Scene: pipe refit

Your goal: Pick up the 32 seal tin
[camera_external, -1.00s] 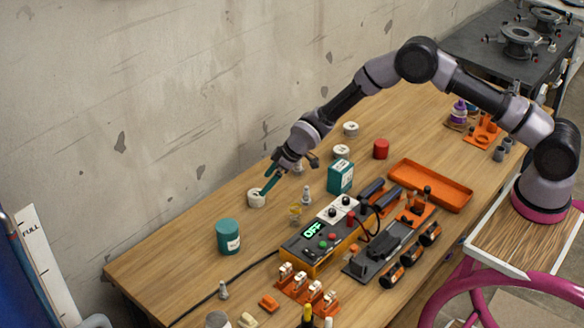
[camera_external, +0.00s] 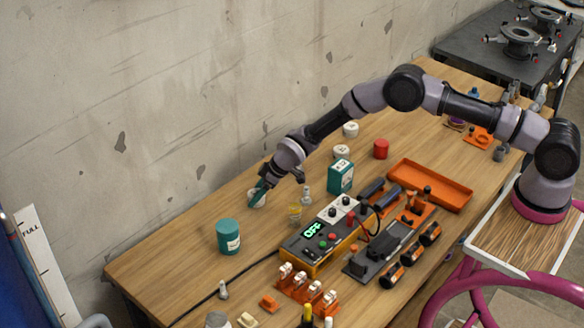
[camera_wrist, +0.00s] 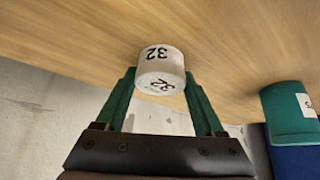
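The white 32 seal tin (camera_external: 258,202) stands on the wooden table near the wall, left of the teal box. In the wrist view the tin (camera_wrist: 160,72) shows "32" on its top and on its side. My gripper (camera_external: 259,190) is down at the tin, its green fingers partly hiding it. In the wrist view my gripper (camera_wrist: 160,80) has one fingertip on each side of the tin, very close to it. The fingers look open, and firm contact cannot be seen.
A teal canister (camera_external: 228,238) stands to the left. A small grey metal fitting (camera_external: 306,195) and a yellow-topped piece (camera_external: 295,213) stand just right. A teal box (camera_external: 340,176), white tins (camera_external: 341,152) and a control box (camera_external: 312,240) are further right.

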